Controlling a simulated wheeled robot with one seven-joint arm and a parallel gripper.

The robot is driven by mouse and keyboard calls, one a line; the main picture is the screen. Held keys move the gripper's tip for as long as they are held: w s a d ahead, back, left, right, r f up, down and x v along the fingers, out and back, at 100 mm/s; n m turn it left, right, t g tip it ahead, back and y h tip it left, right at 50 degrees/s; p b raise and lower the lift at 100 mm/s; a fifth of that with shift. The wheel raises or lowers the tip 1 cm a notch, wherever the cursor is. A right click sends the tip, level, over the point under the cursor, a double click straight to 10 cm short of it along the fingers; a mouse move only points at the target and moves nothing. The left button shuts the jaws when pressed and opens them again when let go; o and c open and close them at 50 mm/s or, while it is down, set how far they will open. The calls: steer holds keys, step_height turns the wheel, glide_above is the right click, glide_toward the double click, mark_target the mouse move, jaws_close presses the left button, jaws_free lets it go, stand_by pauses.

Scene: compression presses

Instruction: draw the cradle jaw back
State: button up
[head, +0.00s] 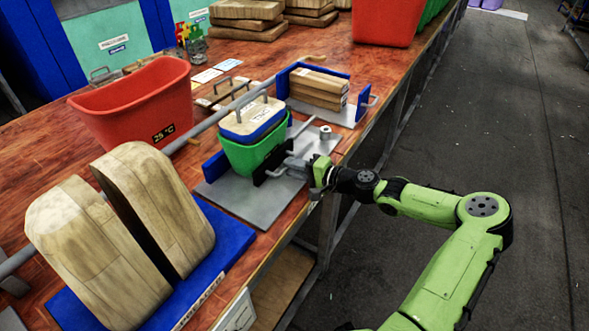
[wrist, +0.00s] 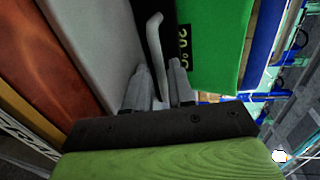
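A green tub (head: 240,157) with a handled lid (head: 252,117) sits on a grey base plate (head: 262,207). A blue jaw (head: 214,168) stands at its left and a black jaw (head: 270,167) at its right. In the wrist view, the black jaw (wrist: 183,30) stands close beside the green tub (wrist: 222,40). A grey bar handle (wrist: 154,40) stands in front of this jaw. My gripper (head: 292,165) is at the handle, on the aisle side of the jaw. Its fingers (wrist: 161,85) lie closely on both sides of the handle and look shut on it.
A second fixture (head: 362,103) with wooden blocks (head: 318,88) stands behind. A red bin (head: 137,103) is at the left, and large wooden forms (head: 90,255) stand on a blue base at the front. A small post (head: 325,132) stands on the plate. The aisle (head: 500,130) is clear.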

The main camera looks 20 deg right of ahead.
jaws_close()
steer(key=shift+s, duration=0.1)
steer(key=f+p+v, duration=0.1)
steer(key=p+v, duration=0.1)
steer(key=v, duration=0.7)
steer(key=shift+s+d+f, duration=0.15)
steer(key=shift+d+f, duration=0.05)
steer(key=shift+f, duration=0.35)
jaws_free()
steer(key=shift+s+d+r, duration=0.1)
steer(key=shift+s+d, duration=0.05)
steer(key=p+v, duration=0.3)
steer(key=v, duration=1.2)
steer(key=shift+s+d+r+p, duration=0.1)
steer(key=shift+s+d+p, duration=0.1)
steer(key=shift+s+p, duration=0.15)
